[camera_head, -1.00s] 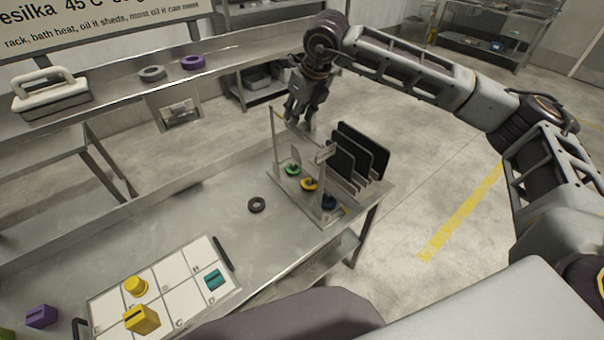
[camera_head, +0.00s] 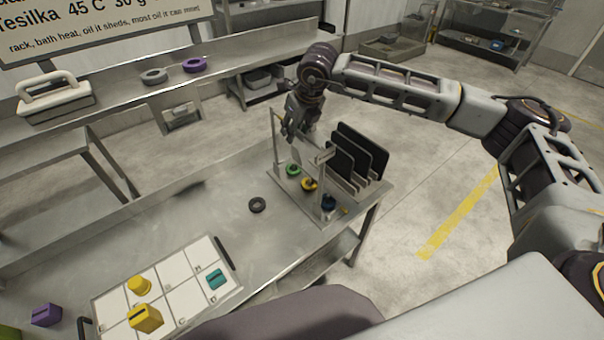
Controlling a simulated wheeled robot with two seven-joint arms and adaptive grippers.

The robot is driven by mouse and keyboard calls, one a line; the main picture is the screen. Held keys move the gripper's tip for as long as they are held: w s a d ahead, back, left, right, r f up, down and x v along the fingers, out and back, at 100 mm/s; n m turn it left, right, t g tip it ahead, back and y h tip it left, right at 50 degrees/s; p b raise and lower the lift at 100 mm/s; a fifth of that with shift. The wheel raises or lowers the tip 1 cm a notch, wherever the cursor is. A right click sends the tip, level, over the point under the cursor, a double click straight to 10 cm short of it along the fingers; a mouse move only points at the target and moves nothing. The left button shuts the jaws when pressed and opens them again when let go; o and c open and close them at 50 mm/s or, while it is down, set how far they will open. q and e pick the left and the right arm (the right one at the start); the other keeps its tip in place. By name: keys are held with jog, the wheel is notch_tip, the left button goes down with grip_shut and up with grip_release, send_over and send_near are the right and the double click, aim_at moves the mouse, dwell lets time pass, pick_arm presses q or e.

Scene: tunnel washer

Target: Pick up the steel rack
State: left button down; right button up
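The steel rack (camera_head: 325,157) stands at the right end of the steel table, with thin upright posts, a flat base and several dark upright plates beside it on its right. Green (camera_head: 293,169), yellow (camera_head: 309,184) and dark blue (camera_head: 328,203) round pieces sit at its base. My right gripper (camera_head: 292,132) points down at the rack's far left side, near the top of a post. Its fingers look apart, with nothing seen between them. Whether it touches the rack I cannot tell. My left gripper is out of view.
A dark ring (camera_head: 257,205) lies on the table left of the rack. A white gridded board (camera_head: 172,283) holds yellow and teal pieces. A purple block (camera_head: 46,315) lies at the lower left. A back shelf (camera_head: 120,92) carries a white-handled box and two rings.

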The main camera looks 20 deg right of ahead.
dwell(0.3)
grip_shut()
dwell(0.5)
jog(key=shift+w+r, duration=0.1)
jog(key=shift+w, duration=0.05)
